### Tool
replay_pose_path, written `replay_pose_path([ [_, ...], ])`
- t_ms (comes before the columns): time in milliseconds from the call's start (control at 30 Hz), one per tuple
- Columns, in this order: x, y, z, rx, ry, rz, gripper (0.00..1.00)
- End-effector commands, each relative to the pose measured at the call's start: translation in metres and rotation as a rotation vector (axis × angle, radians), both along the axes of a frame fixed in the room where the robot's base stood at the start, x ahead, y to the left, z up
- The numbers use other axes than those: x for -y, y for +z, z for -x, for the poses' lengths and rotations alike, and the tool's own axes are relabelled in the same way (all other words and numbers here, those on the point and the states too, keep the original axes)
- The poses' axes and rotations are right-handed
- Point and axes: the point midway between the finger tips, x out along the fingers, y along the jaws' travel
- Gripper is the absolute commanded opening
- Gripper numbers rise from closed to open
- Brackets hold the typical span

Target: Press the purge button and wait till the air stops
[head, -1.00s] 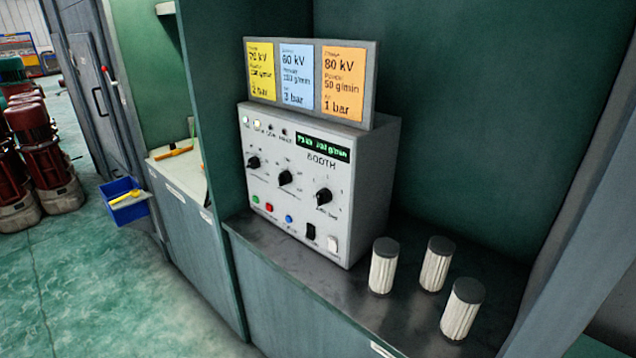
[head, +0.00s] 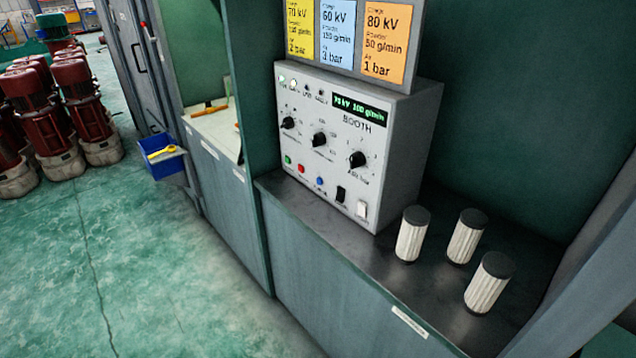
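The booth control box (head: 335,150) stands on a dark counter in the head view, its pale front facing left and toward me. Its lower row has a green button (head: 288,160), a red button (head: 301,169) and a blue button (head: 320,181), then a black rocker switch and a white one. The labels under the buttons are too small to read, so I cannot tell which is purge. Three black knobs sit above. The green display (head: 360,108) reads about 70 kV and 100 g/min. Two of the small lamps at the top left look lit. My gripper is not in view.
Three white pleated filters (head: 412,234) with dark caps stand on the counter (head: 390,290), right of the box. Yellow, blue and orange setting cards (head: 338,35) stand above the box. A blue bin (head: 166,165) hangs at left. Red motors (head: 85,110) stand beyond open green floor.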

Motion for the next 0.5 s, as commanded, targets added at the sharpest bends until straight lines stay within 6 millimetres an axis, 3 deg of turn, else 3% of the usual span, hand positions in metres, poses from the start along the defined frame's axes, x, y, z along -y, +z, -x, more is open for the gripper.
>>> replay_pose_path([
  [67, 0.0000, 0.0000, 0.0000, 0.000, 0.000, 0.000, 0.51],
  [500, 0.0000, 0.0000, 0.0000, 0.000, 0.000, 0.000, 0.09],
])
